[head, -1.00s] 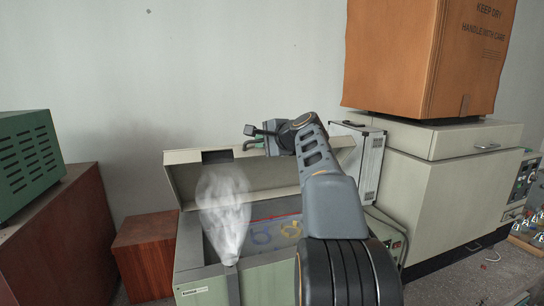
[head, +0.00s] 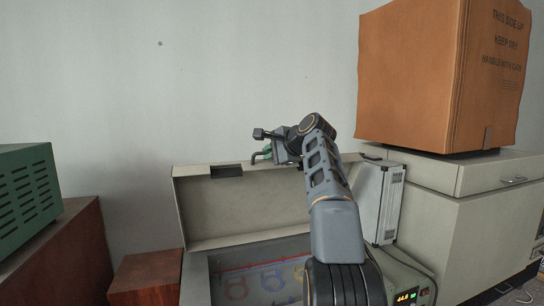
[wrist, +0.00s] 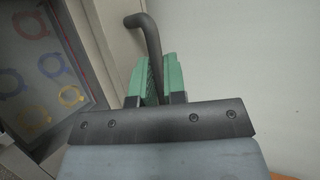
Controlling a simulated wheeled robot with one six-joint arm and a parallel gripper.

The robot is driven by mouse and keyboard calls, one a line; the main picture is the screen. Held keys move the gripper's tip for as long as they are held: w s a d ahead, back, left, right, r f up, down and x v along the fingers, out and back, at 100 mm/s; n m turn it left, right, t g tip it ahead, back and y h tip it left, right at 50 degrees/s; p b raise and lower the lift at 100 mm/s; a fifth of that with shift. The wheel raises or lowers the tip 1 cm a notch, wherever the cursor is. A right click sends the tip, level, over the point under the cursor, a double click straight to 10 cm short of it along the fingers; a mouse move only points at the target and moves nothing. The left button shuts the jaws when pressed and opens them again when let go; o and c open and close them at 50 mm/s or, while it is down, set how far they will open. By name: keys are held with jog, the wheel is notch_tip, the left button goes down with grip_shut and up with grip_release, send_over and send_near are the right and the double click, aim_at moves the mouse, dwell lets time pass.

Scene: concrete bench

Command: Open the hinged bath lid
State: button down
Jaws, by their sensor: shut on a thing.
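The bath lid (head: 245,208) is a pale panel standing steeply raised at the back of the bath (head: 203,288). The bath's inside shows, with several coloured rings seen in it. My gripper (head: 266,152) is at the lid's top edge. In the wrist view its green fingers (wrist: 154,80) are closed around the dark bent lid handle (wrist: 147,35). The handle also shows in the head view (head: 257,156) as a small hook beside the fingers. My arm hides the right part of the lid and bath.
A silver case (head: 383,203) stands close right of the lid. A large cardboard box (head: 420,75) sits on a beige cabinet (head: 470,210) at the right. A green vented unit (head: 25,195) and brown wooden boxes (head: 147,275) are at the left. A wall is behind.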

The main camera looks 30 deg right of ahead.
dwell(0.4)
jog(key=c, duration=1.2)
grip_release()
jog(key=v, duration=1.4)
jog(key=shift+a+b, duration=0.1)
jog(key=shift+b, duration=0.25)
jog(key=shift+w, duration=0.1)
